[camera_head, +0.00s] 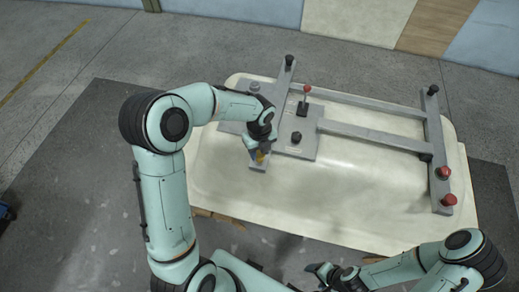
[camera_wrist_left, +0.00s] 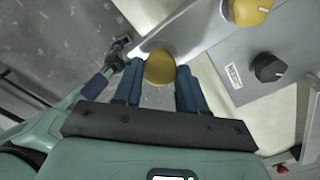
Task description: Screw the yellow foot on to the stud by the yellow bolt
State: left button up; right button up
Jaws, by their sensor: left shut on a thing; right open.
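My left gripper (camera_head: 260,155) is over the left end of the grey frame on the upturned tub shell. In the left wrist view its two blue fingers (camera_wrist_left: 158,84) are shut on a round yellow foot (camera_wrist_left: 159,67). In the head view only a small yellow patch (camera_head: 260,158) shows under the gripper. A second round yellow piece, apparently the yellow bolt (camera_wrist_left: 250,10), sits on the grey metal beside the foot in the wrist view. The stud is hidden, and I cannot tell whether the foot touches it. My right gripper (camera_head: 327,272) is open and empty in front of the shell.
The cream tub shell (camera_head: 340,210) carries a grey frame (camera_head: 370,140). A black knob (camera_wrist_left: 268,67) is on its plate. Red feet (camera_head: 449,199) and black ones (camera_head: 433,90) stand at its ends. The shell's front is clear.

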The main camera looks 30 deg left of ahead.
pick_arm(q)
jog(key=shift+r+m+p, duration=0.1)
jog(key=shift+m+p, duration=0.7)
jog(key=shift+m, duration=1)
jog(key=shift+m+p, duration=0.55)
jog(key=shift+m, duration=0.85)
jog(key=m, duration=0.6)
jog(key=o, duration=1.2)
jog(key=shift+c, duration=0.8)
pick_arm(e)
jog(key=shift+t, duration=0.3)
jog(key=shift+w+r, duration=1.8)
jog(key=shift+w, duration=0.25)
